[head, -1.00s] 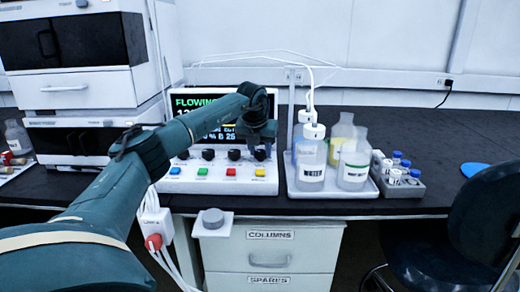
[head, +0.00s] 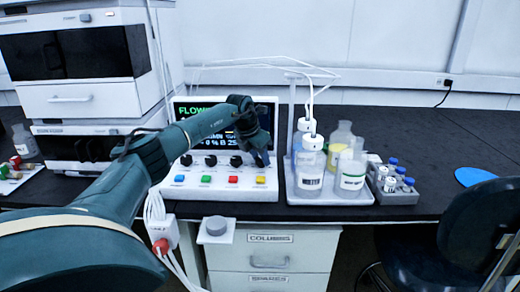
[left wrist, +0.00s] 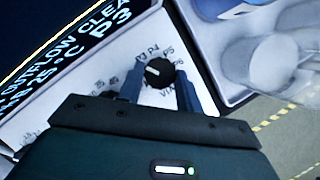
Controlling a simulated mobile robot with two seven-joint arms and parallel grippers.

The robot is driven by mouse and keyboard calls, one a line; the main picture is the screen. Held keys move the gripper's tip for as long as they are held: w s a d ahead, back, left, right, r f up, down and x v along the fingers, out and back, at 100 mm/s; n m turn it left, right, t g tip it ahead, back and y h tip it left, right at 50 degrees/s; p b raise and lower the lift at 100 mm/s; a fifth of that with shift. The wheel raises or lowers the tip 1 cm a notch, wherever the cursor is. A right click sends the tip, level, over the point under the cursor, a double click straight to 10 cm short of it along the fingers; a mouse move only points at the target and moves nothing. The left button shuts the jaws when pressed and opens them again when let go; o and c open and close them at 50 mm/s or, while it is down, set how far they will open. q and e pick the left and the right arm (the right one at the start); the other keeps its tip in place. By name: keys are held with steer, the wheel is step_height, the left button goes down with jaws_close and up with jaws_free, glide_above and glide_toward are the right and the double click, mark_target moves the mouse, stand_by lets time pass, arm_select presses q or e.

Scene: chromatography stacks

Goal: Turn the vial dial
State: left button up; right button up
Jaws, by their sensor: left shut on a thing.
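The vial dial (left wrist: 159,72) is a round black knob with a white pointer mark on a white panel. Printed labels such as P4, P5 and P6 ring it. In the left wrist view, the fingers of my left gripper (left wrist: 158,88) stand on either side of the knob, shut on it. The pointer mark lies toward the left of the knob in that view. In the head view, my left gripper (head: 261,158) is at the right end of the control panel (head: 225,193) and hides the rightmost dial. My right gripper is not in view.
Three other black dials (head: 211,160) and coloured buttons (head: 206,179) are on the panel. The screen (head: 190,112) is partly covered by my arm. A white tray (head: 330,197) with bottles stands close on the right, beside a vial rack (head: 398,197).

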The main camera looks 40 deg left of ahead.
arm_select(q)
steer(key=shift+m+p, duration=0.3)
steer(key=shift+m, duration=0.3)
steer(key=shift+h, duration=0.3)
steer(key=shift+m, duration=0.5)
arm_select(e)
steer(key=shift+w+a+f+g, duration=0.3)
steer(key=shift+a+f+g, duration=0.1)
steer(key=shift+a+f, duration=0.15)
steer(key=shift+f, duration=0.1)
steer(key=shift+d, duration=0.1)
arm_select(q)
steer(key=o, duration=1)
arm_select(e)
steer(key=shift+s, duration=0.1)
